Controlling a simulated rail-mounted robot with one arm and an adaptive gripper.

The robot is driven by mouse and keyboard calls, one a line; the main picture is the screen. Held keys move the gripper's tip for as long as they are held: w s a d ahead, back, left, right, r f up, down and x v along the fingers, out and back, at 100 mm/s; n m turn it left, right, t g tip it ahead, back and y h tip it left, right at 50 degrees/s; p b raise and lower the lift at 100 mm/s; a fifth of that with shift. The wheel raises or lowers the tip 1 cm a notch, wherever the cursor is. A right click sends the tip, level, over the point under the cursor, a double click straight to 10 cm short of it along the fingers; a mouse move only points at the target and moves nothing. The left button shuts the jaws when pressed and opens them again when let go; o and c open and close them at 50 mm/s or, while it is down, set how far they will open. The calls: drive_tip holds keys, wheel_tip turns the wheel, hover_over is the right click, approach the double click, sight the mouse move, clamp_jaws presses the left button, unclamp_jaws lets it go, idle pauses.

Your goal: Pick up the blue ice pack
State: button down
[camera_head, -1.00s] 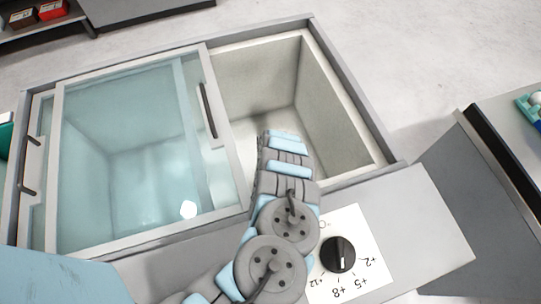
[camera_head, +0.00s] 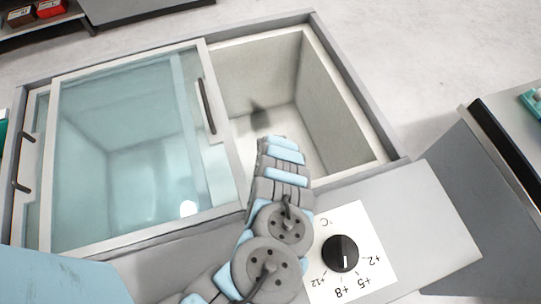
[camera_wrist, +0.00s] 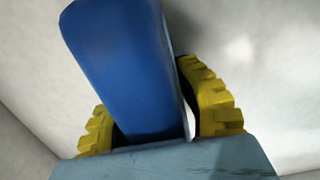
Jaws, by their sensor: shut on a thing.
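The blue ice pack (camera_wrist: 125,65) shows in the wrist view as a flat blue slab with rounded corners and a paler edge on its right. It stands between the two yellow ridged fingers of my gripper (camera_wrist: 160,115). My gripper is shut on it, and the pack extends out beyond the fingertips. In the head view my arm reaches into the open right part of the chest freezer (camera_head: 310,25). My gripper and the ice pack are hidden there behind my arm.
A sliding glass lid (camera_head: 120,140) with a dark handle covers the left part of the freezer. The freezer's pale inner walls (camera_head: 335,105) surround my arm. A temperature dial (camera_head: 340,253) sits on the front panel. A counter (camera_head: 510,130) stands at the right.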

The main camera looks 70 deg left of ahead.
wheel_tip(320, 180, up, 28)
drive_tip(key=p, duration=1.4)
